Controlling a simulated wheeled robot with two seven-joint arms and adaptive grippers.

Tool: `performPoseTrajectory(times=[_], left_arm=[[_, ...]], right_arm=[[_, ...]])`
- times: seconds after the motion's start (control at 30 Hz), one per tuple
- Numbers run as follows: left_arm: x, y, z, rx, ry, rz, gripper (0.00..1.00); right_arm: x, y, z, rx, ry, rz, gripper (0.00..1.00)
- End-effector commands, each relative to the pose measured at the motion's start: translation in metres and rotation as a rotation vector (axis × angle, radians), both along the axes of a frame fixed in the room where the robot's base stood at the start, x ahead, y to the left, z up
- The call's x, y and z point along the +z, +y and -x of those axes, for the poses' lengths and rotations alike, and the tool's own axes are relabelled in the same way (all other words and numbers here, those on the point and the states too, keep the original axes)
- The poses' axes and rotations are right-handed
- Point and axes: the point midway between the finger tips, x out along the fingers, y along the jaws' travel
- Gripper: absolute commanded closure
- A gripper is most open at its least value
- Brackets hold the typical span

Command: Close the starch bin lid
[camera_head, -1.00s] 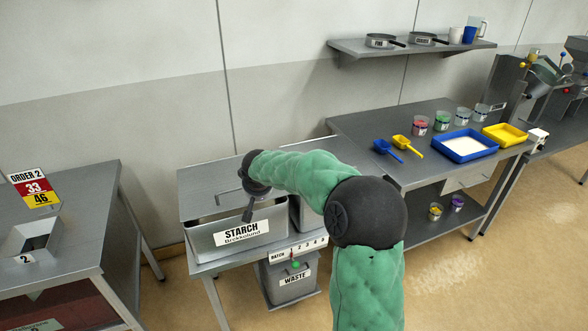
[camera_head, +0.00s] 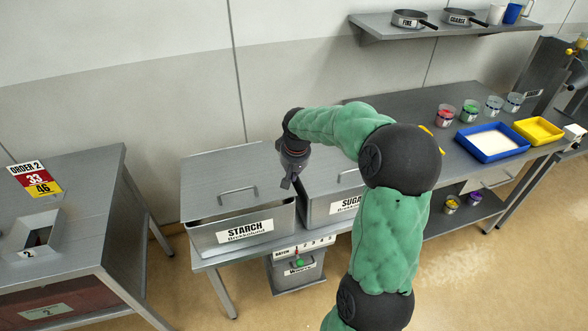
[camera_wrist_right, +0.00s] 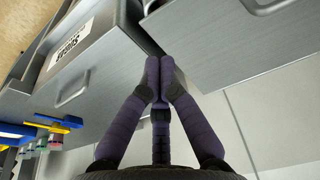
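The starch bin (camera_head: 205,243) stands on the bench left of centre in the head view, with its STARCH label (camera_head: 245,231) facing front. Its grey lid (camera_head: 225,165) lies over the top, with a bar handle (camera_head: 238,194). A dark gap shows between the lid's front edge and the bin rim. My right gripper (camera_head: 287,185) points down by the lid's right edge, clear of the handle. In the wrist view its fingertips (camera_wrist_right: 161,75) are together with nothing between them, over the space between two bins; the starch lid (camera_wrist_right: 245,55) is on the right. My left gripper is out of view.
The sugar bin (camera_head: 312,205) stands close on the right of the starch bin, partly hidden by my right arm. A waste bin (camera_head: 297,275) is below the bench. The order table (camera_head: 85,190) is left. A blue tray (camera_head: 465,143) and yellow tray (camera_head: 540,130) are at right.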

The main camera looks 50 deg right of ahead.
Motion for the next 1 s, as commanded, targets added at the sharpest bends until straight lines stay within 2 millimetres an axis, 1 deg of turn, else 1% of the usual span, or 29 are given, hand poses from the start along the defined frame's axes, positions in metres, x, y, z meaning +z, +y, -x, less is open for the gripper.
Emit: performPoseTrajectory(times=[0.03,0.2,0.4,0.53,0.9,1.0], left_arm=[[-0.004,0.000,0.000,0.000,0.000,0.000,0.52],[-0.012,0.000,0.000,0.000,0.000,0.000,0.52],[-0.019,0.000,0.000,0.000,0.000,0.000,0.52],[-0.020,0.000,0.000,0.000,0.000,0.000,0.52],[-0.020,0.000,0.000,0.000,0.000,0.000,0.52],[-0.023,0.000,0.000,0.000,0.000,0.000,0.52]], right_arm=[[-0.013,-0.001,-0.002,0.000,0.003,-0.002,1.00],[-0.041,-0.004,-0.006,-0.002,0.001,-0.001,1.00],[-0.064,-0.003,-0.004,-0.001,0.000,0.000,1.00],[-0.070,-0.002,-0.004,-0.001,-0.001,0.000,1.00],[-0.071,-0.002,-0.004,-0.001,-0.002,0.001,1.00],[-0.075,-0.002,-0.003,-0.001,-0.001,0.000,1.00]])
